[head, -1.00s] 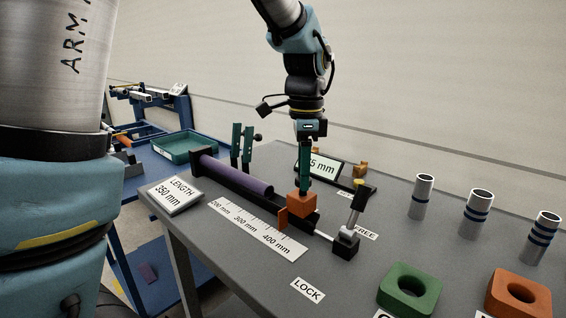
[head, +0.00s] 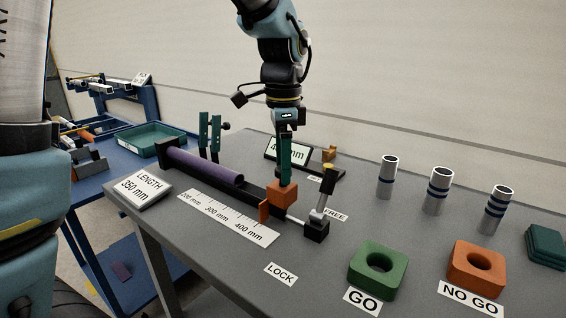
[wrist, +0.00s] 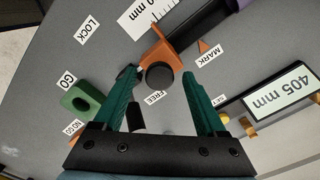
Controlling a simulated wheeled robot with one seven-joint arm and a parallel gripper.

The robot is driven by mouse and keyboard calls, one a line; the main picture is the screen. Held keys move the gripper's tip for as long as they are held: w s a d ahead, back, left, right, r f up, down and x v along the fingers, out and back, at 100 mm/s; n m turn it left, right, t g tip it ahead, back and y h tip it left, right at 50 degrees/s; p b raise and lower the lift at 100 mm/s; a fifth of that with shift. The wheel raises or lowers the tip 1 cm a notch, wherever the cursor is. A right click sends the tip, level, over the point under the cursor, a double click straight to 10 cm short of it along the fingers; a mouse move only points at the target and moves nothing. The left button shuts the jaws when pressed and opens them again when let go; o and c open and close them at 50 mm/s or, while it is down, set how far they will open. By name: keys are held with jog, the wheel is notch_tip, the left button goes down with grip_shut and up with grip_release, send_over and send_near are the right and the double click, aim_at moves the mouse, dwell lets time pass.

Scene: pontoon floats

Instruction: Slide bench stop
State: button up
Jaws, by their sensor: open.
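The bench stop is an orange block (head: 282,193) with a flat plate, seated on the dark rail near the 400 mm end of the length scale (head: 222,217). It shows in the wrist view (wrist: 162,56) with a dark round knob on top. My gripper (head: 285,180) points down over the block in the head view. In the wrist view its green fingers (wrist: 157,88) are apart, one on each side of the knob; contact cannot be told. A purple tube (head: 204,165) lies along the rail, left of the stop. The wrist view's display (wrist: 276,101) reads 405 mm.
GO (head: 378,268) and NO GO (head: 476,268) gauge blocks and several upright tubes stand to the right.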

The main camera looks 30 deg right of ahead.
notch_tip(320, 180, up, 11)
jog(key=shift+b, duration=0.45)
jog(key=shift+f, duration=0.15)
jog(key=w+a+f+n, duration=0.2)
jog(key=a+f+n, duration=0.3)
jog(key=a, duration=0.3)
jog(key=w+a+f+n, duration=0.2)
jog(key=a+f+n, duration=0.3)
jog(key=a, duration=0.3)
jog(key=w+a+f+n+t, duration=0.1)
jog(key=w+a+f+n, duration=0.1)
jog(key=a+f+n, duration=0.3)
jog(key=shift+w+a+f+n, duration=0.15)
jog(key=shift+a+f+n, duration=0.1)
jog(key=shift+a, duration=0.75)
jog(key=shift+w+a+f+n, duration=0.1)
jog(key=shift+a+f+n, duration=0.1)
jog(key=shift+a, duration=0.75)
jog(key=s+a+f+n, duration=0.2)
jog(key=a+f+n, duration=0.1)
jog(key=a, duration=0.3)
jog(key=shift+s+a+f+n+t, duration=0.3)
jog(key=shift+s+n, duration=0.1)
jog(key=shift+n, duration=0.45)
